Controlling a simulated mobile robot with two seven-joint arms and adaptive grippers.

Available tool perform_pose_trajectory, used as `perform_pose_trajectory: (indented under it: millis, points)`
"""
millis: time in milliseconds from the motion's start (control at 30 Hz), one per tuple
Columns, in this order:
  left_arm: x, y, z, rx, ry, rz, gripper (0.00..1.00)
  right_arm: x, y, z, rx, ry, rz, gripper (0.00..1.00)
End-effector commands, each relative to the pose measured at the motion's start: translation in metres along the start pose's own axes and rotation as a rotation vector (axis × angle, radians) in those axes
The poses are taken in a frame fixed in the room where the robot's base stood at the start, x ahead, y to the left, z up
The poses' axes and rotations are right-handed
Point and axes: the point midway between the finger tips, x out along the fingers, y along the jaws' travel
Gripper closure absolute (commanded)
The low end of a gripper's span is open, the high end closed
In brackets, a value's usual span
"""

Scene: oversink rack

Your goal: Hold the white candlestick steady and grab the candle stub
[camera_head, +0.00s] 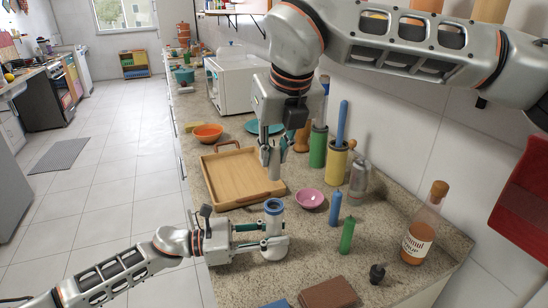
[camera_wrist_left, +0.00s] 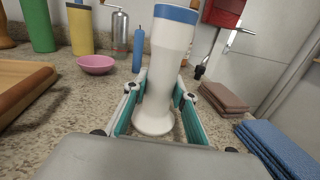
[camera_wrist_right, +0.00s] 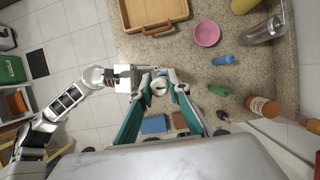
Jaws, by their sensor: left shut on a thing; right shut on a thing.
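The white candlestick (camera_head: 274,227) with a blue rim stands on the counter near its front edge. My left gripper (camera_head: 265,243) is shut around its lower part, just above the flared base; the candlestick also fills the middle of the left wrist view (camera_wrist_left: 168,70). My right gripper (camera_head: 280,143) is shut on the pale candle stub (camera_head: 270,157). It holds the stub in the air, above and behind the candlestick. In the right wrist view, the stub's round end (camera_wrist_right: 159,87) shows between the fingertips and hides part of what lies below.
A wooden tray (camera_head: 222,203) lies behind the candlestick. A pink bowl (camera_head: 310,199), blue candle (camera_head: 335,208) and green candle (camera_head: 347,236) stand to the right. A corked bottle (camera_head: 419,238) is farther right. Folded brown (camera_head: 328,294) and blue cloths lie in front.

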Motion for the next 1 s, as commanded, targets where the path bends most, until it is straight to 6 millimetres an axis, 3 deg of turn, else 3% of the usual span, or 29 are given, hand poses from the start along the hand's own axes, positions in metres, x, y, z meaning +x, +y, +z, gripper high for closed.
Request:
perform_pose_trajectory:
  millis: [67, 100, 167, 567, 733, 1000]
  points:
    - [0.0, -0.001, -0.001, -0.001, 0.001, -0.001, 1.0, 0.0, 0.0, 0.0, 0.0, 0.0, 0.0, 0.99]
    - [0.0, -0.001, -0.001, -0.001, 0.001, -0.001, 0.66, 0.0, 0.0, 0.0, 0.0, 0.0, 0.0, 0.99]
    - [0.0, -0.001, -0.001, -0.001, 0.001, -0.001, 0.54, 0.0, 0.0, 0.0, 0.0, 0.0, 0.0, 0.99]
    - [-0.004, 0.0, -0.001, -0.001, 0.001, 0.0, 0.54, 0.001, 0.0, 0.0, 0.001, 0.0, 0.0, 0.99]
    - [-0.027, 0.0, -0.002, -0.001, 0.003, 0.003, 0.54, 0.001, 0.0, 0.0, 0.001, 0.0, 0.0, 0.99]
    - [-0.082, 0.0, -0.002, -0.002, 0.003, 0.002, 0.54, 0.001, 0.0, 0.0, 0.001, 0.0, 0.0, 0.99]
